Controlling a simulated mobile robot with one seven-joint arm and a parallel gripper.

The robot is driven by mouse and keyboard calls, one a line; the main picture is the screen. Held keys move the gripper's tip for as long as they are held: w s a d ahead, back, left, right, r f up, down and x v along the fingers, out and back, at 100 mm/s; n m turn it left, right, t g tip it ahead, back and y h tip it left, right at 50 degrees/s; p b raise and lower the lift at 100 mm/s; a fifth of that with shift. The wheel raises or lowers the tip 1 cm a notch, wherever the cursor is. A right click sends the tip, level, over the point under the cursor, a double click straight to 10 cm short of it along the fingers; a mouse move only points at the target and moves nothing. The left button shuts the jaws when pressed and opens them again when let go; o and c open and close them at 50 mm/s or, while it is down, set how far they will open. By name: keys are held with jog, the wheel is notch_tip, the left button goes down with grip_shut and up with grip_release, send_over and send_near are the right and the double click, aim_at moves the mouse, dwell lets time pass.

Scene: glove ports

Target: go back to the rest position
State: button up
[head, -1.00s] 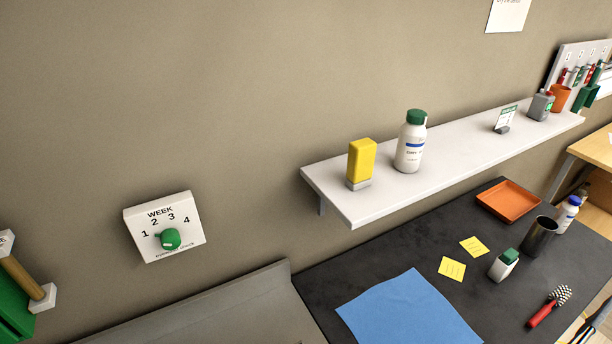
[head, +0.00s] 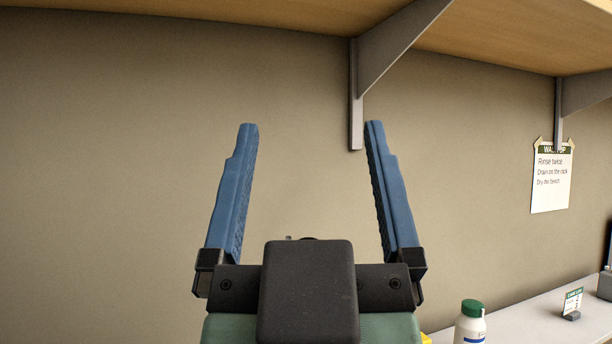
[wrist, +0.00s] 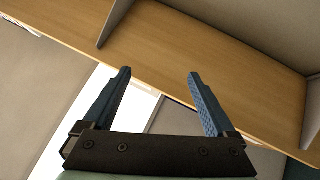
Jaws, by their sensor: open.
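My gripper (head: 308,140) stands upright in the middle of the head view, with its two blue fingers wide apart and nothing between them. Behind it in that view is the bare wall. In the wrist view my gripper (wrist: 158,80) is also open and empty. The underside of a wooden shelf (wrist: 215,65) runs across behind the fingers there. The fingers show no contact with anything.
The wooden shelf (head: 240,15) with grey brackets (head: 390,45) hangs overhead. At the lower right a white shelf (head: 535,325) holds a green-capped bottle (head: 470,325) and a small sign (head: 572,302). A paper notice (head: 552,178) is on the wall.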

jog(key=shift+s+a+r+t, duration=0.1)
jog(key=shift+s+r+t, duration=0.3)
jog(key=shift+s+r, duration=0.3)
